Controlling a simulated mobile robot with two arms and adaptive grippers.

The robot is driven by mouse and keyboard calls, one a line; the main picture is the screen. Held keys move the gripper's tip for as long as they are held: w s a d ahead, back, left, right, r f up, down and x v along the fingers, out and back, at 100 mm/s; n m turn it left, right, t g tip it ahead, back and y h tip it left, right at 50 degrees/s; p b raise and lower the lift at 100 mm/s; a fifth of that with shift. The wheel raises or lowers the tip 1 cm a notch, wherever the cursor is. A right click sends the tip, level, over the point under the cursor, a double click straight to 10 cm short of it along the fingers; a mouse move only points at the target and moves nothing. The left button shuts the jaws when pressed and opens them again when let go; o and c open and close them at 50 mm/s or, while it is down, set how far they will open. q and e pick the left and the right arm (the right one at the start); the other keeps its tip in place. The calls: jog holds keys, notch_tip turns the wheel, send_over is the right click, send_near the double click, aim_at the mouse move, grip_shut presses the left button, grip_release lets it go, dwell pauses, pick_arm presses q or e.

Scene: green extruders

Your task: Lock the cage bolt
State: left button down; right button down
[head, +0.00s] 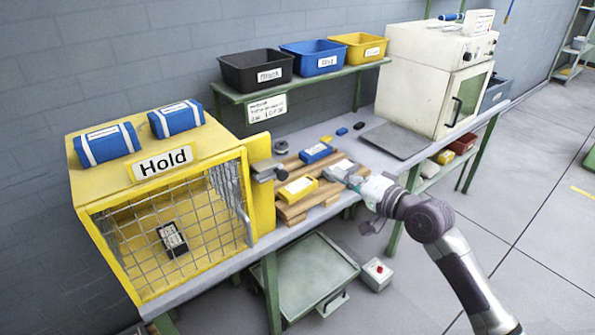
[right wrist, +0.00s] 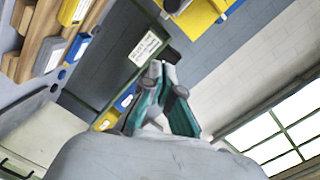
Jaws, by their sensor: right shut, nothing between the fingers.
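The yellow cage (head: 160,205) with a wire-mesh front and a "Hold" sign stands at the left end of the bench. A grey bolt fitting (head: 265,170) shows on its right side; I cannot tell how far the bolt is slid. A dark device with light labels (head: 172,239) is behind the mesh. My right gripper (head: 358,181) is to the right of the cage and apart from it, beside the wooden pallet. In the right wrist view its fingers (right wrist: 160,70) are shut and empty, and a yellow part of the cage (right wrist: 196,18) shows beyond them. My left gripper is not in view.
The wooden pallet (head: 291,210) holds yellow, blue and grey labelled blocks between cage and gripper. Two blue cases (head: 107,144) (head: 176,118) lie on the cage. A shelf with black, blue and yellow bins (head: 358,46) stands behind. A white oven (head: 431,80) stands at the right.

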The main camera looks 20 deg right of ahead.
jog(key=w+a+f+p, duration=0.3)
jog(key=w+a+p, duration=0.1)
jog(key=w+a, duration=0.3)
jog(key=shift+w+a, duration=0.25)
jog(key=shift+w, duration=0.45)
